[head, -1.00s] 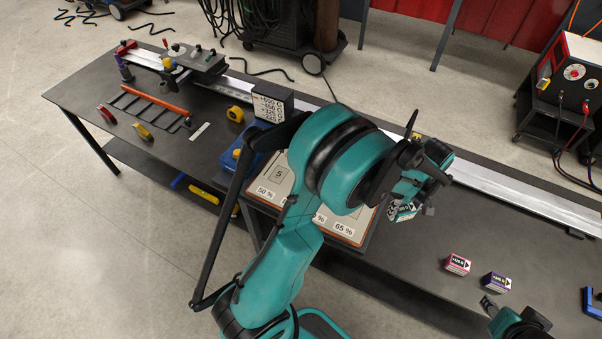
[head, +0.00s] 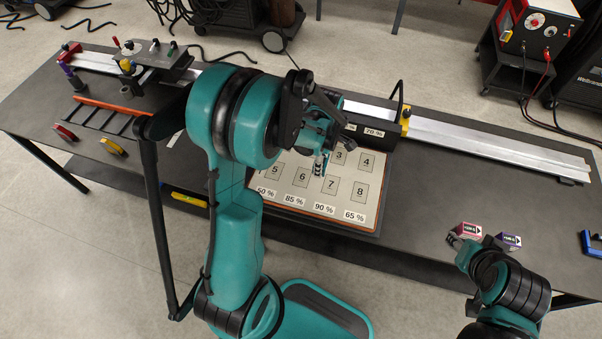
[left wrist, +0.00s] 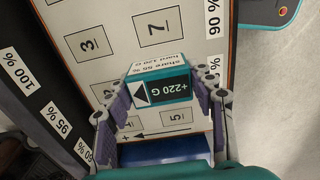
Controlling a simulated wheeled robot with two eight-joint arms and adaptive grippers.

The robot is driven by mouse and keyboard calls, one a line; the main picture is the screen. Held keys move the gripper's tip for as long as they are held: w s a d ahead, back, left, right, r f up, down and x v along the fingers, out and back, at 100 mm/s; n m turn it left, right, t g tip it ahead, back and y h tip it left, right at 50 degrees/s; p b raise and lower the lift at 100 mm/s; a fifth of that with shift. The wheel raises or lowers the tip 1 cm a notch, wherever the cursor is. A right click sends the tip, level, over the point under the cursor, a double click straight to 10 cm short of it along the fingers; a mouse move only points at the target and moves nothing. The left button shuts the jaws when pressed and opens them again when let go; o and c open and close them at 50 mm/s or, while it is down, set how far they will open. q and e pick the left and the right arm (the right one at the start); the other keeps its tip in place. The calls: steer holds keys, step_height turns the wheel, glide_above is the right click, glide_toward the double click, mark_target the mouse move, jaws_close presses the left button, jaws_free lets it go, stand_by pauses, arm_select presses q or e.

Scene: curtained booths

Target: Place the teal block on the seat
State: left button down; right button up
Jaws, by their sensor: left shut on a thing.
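My left gripper (head: 319,166) is shut on the teal block (left wrist: 160,88), above the board (head: 340,214). In the left wrist view the block sits between both fingers (left wrist: 164,104), showing a "+220 G" label and an arrow. The board carries outlined, numbered seats, such as seat 7 (head: 331,185), seat 8 (head: 360,191) and seat 6 (head: 302,177). The block hides part of the board in the wrist view; its height above it is unclear. My right gripper (head: 457,240) is beside a pink block (head: 468,230); its jaw opening is unclear.
A purple block (head: 508,241) stands right of the pink one. A dark upright panel (head: 373,137) with percent labels borders the board's back. A metal rail (head: 480,140) runs along the table's back. Tools lie at the left, and a blue clamp (head: 592,242) is at the right edge.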

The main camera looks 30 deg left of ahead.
arm_select(q)
steer(key=b, duration=0.1)
glide_above(302, 177)
step_height(302, 177, down, 4)
steer(key=shift+d+r, duration=0.1)
steer(key=shift+r, duration=0.15)
steer(key=shift+f+b, duration=1.05)
steer(key=shift+f, duration=1)
steer(key=c, duration=0.6)
jaws_free()
